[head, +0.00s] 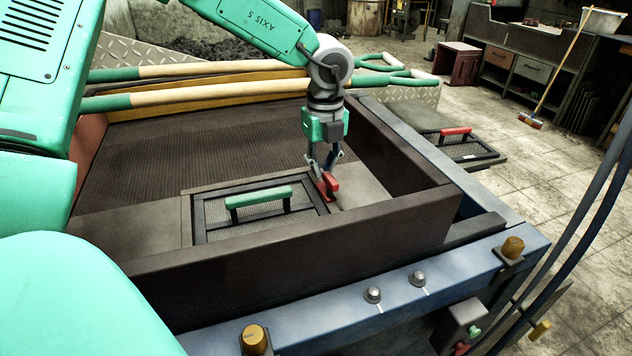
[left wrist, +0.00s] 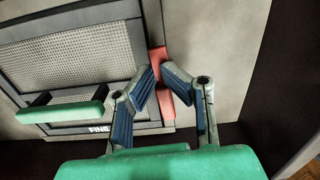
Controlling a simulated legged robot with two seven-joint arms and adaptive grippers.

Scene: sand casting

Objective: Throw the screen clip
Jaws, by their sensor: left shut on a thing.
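The screen clip is a small red piece (head: 330,182) at the right edge of a framed mesh screen (head: 260,226) in the head view. It also shows in the left wrist view (left wrist: 166,103), beside the screen frame. My left gripper (head: 328,172) points down over the clip, with its fingers closed around it. In the left wrist view the two fingertips (left wrist: 161,75) meet at the clip and hide part of it. The screen has a green handle (head: 258,197) and lies flat inside the dark-walled box. My right gripper is not in view.
A dark box wall (head: 290,258) stands in front of the screen, and another wall (head: 400,145) rises to its right. A second screen with a red handle (head: 455,132) lies outside on the right. Long-handled tools (head: 200,92) lie across the back. Knobs line the blue front rail (head: 400,290).

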